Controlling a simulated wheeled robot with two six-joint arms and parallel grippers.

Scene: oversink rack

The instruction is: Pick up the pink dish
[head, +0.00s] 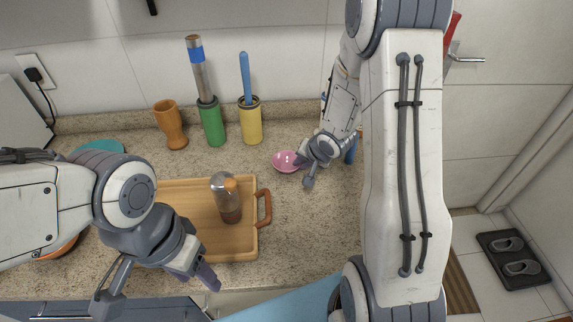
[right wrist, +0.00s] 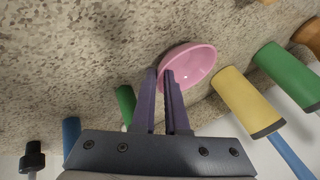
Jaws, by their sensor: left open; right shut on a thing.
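The pink dish (head: 285,160) is on the speckled counter, right of the wooden tray, and it also shows in the right wrist view (right wrist: 193,66). My right gripper (head: 300,163) is at the dish's right side, shut on its rim; its two fingers (right wrist: 163,82) meet the dish's edge in the right wrist view. I cannot tell whether the dish is clear of the counter. My left gripper (head: 162,290) is open and empty, in front of the tray near the counter's front edge.
A wooden tray (head: 250,247) with a brown handle holds a brown-capped shaker (head: 226,195). Behind stand a wooden cup (head: 170,124), a green holder (head: 212,122) and a yellow holder (head: 250,122). A teal plate (head: 104,146) lies at left.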

